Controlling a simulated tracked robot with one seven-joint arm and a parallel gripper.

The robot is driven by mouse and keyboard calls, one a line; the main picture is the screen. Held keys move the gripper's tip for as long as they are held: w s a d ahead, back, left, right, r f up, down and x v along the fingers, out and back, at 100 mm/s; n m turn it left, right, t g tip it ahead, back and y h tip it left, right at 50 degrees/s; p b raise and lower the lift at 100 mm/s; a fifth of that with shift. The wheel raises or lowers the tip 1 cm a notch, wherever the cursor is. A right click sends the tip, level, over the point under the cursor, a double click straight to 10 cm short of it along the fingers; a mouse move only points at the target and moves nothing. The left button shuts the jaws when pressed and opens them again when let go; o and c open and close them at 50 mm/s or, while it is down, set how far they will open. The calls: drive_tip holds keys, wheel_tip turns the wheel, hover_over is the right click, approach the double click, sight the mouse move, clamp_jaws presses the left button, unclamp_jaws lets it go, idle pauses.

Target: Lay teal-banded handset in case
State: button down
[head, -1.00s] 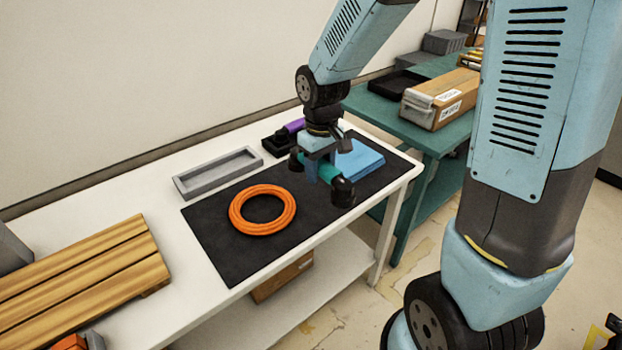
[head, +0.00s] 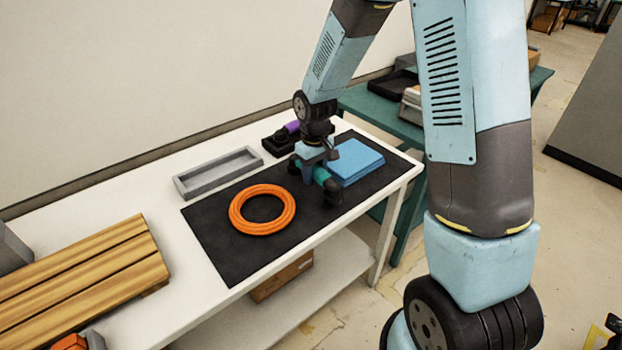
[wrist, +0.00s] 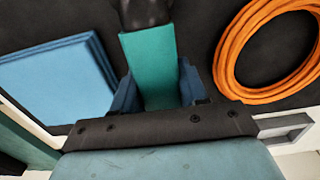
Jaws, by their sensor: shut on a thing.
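My gripper (head: 312,173) is shut on the teal-banded handset (head: 320,175), around its teal middle. The handset has dark ends, one toward the front right and one toward the back left. It is over the black mat, between the orange ring and the blue pad; I cannot tell how high. In the wrist view the teal band (wrist: 150,70) lies between my blue fingers, with a dark end (wrist: 145,12) at the top. A long grey open tray (head: 218,174), perhaps the case, lies left of my gripper and looks empty.
An orange coiled ring (head: 236,219) lies on the black mat (head: 215,255). A blue pad (head: 355,161) is right of my gripper. A black holder (head: 275,148) with a purple-banded handset (head: 291,127) stands behind. A slatted wooden board (head: 80,270) is at left.

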drive_tip(key=shift+f, duration=1.05)
drive_tip(key=shift+f, duration=0.1)
drive_tip(key=c, duration=0.6)
unclamp_jaws()
